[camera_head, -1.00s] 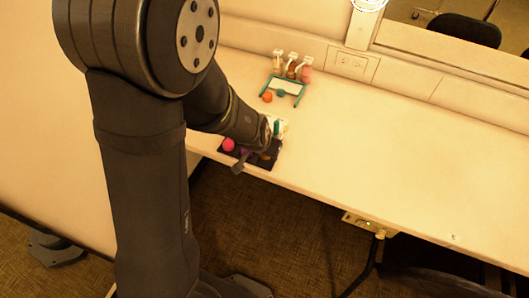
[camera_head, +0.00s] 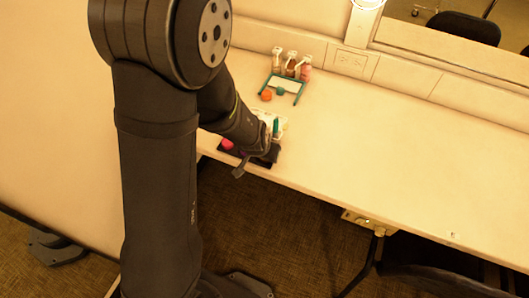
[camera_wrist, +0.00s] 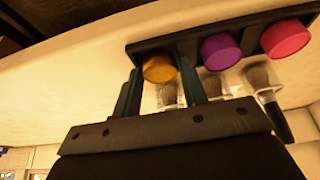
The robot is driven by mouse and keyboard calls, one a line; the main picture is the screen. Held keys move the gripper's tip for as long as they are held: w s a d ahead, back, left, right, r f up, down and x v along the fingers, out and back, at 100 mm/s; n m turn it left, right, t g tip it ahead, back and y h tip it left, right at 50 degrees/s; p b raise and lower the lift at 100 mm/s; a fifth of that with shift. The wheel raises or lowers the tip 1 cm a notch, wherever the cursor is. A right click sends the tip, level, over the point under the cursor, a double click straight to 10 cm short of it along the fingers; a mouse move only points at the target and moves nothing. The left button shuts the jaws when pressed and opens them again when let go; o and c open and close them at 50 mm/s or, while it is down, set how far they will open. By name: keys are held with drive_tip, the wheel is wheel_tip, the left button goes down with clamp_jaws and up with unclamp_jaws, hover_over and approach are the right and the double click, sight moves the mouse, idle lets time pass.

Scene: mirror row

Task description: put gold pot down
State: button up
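The gold pot (camera_wrist: 159,68) is a round gold-capped pot at the left end of the dark tray (camera_wrist: 188,38) in the wrist view, level with the row there. My gripper (camera_wrist: 159,66) has one finger on each side of the pot, and its tips appear to touch the pot's sides. A purple pot (camera_wrist: 221,50) and a pink pot (camera_wrist: 286,39) stand in the same row to its right. In the head view, my gripper (camera_head: 268,152) is over the right end of the tray and hides the gold pot. The pink pot (camera_head: 227,145) shows at the tray's left.
Brushes (camera_wrist: 258,76) lie beside the tray, close to my gripper.

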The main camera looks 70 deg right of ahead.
drive_tip(key=shift+o, duration=1.3)
drive_tip(key=shift+r, duration=0.15)
drive_tip(key=shift+r, duration=0.3)
drive_tip(key=v, duration=1.2)
drive_tip(key=shift+r, duration=0.2)
drive_tip(key=x, duration=1.2)
drive_tip(key=shift+f, duration=0.65)
